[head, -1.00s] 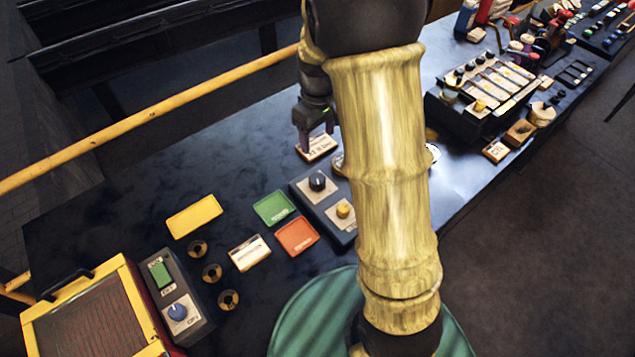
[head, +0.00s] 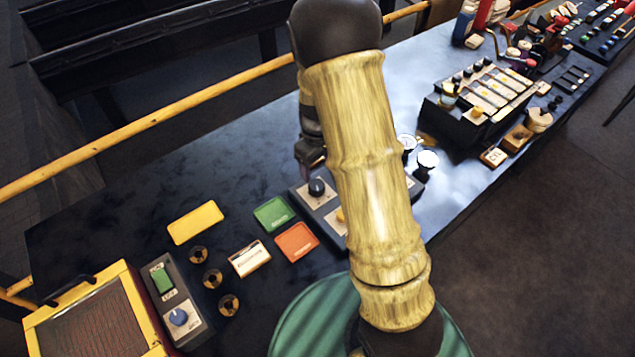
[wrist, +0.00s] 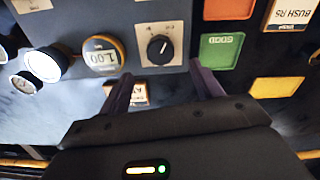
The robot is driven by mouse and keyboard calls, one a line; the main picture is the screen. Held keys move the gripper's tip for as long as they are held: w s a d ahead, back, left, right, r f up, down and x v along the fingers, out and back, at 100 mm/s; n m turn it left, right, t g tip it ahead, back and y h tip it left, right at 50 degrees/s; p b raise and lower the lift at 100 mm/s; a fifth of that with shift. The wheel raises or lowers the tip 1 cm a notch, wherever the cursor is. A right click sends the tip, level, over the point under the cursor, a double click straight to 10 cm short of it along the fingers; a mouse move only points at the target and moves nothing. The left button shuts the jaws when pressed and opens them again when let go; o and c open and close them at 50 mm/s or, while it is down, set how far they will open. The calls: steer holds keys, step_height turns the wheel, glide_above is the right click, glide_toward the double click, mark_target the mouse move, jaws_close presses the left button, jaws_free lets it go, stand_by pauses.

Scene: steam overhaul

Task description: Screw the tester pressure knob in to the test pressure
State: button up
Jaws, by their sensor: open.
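The tester (head: 306,201) is a dark grey box on the bench, partly hidden behind my arm in the head view. Its round black knob (head: 317,187) has a light plate around it. The knob (wrist: 159,48) also shows in the wrist view, with a pale pointer line. Beside it is a yellow-rimmed round display (wrist: 103,53) that seems to read 1.00, upside down. My gripper (head: 311,155) hangs close to the black knob. In the wrist view my gripper (wrist: 161,84) is open and empty, its fingertips short of the knob and to either side of it.
A green tray (head: 273,214), an orange tray (head: 297,242) and a yellow tray (head: 195,222) lie left of the tester. White-faced gauges (head: 427,160) stand to its right. A small card (wrist: 138,94) lies behind the fingers in the wrist view.

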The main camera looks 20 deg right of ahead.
mark_target(317, 185)
step_height(317, 185, down, 8)
steer(key=shift+f+p, duration=0.2)
steer(key=shift+p, duration=0.35)
steer(key=shift+w+f, duration=0.2)
steer(key=shift+f, duration=0.05)
steer(key=shift+s+a, duration=0.1)
steer(key=c, duration=0.3)
steer(key=shift+s, duration=0.1)
steer(key=c, duration=0.7)
